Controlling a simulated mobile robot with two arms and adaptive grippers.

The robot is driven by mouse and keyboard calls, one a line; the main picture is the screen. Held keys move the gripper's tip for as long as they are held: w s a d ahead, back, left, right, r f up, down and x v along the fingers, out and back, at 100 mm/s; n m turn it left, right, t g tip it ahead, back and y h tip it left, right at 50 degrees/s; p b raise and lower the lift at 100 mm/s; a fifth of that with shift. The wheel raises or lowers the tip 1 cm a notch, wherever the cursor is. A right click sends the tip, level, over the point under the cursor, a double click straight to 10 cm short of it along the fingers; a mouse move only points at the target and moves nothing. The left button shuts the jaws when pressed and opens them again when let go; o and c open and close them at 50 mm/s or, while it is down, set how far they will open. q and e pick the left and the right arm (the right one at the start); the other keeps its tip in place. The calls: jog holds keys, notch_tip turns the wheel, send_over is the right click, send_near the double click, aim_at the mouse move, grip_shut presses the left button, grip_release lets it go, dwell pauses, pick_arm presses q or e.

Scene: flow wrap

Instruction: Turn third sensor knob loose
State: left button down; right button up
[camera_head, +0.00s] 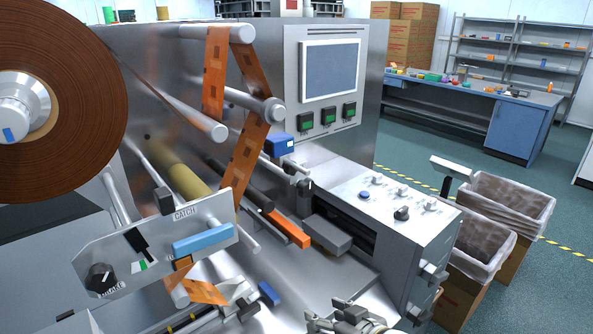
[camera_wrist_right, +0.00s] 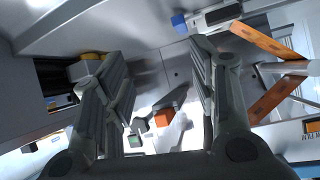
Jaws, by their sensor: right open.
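Several small silver knobs (camera_head: 403,192) stand on the top face of the grey box at the right of the machine, with a black knob (camera_head: 402,213) and a blue button (camera_head: 365,195). I cannot tell which one is the third sensor knob. A larger black knob (camera_head: 101,279) sits on the tilted plate at lower left. A blue sensor-like block (camera_head: 279,146) is beside the orange film. My right gripper (camera_head: 352,318) is at the bottom edge, partly cut off, below the grey box and apart from its knobs. In the wrist view its fingers (camera_wrist_right: 150,62) are spread and empty.
The film roll (camera_head: 85,85) and tilted plate (camera_head: 150,250) fill the left. A screen (camera_head: 331,70) stands behind. Bins (camera_head: 510,205) are at right. In the wrist view, an orange block (camera_wrist_right: 164,118) shows between the fingers.

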jog(key=w+a+r+t+y, duration=0.2)
jog(key=w+r, duration=0.6)
jog(key=r, duration=0.1)
jog(key=t+y, duration=0.2)
jog(key=y, duration=0.1)
send_near(293, 170)
jog(key=shift+n, duration=0.4)
jog(key=p+x, duration=0.3)
jog(key=x, duration=0.4)
jog(key=shift+w+a, duration=0.15)
jog(key=shift+w, duration=0.1)
jog(key=shift+w+a+f+p, duration=0.1)
jog(key=shift+w+a+p, duration=0.3)
jog(key=shift+w, duration=0.2)
pick_arm(q)
jog(key=r, duration=0.1)
jog(key=a+r, duration=0.1)
jog(key=r, duration=0.1)
jog(key=shift+s+a+r, duration=0.15)
jog(key=shift+s+r, duration=0.15)
pick_arm(e)
jog(key=shift+c, duration=0.3)
jog(key=c, duration=1)
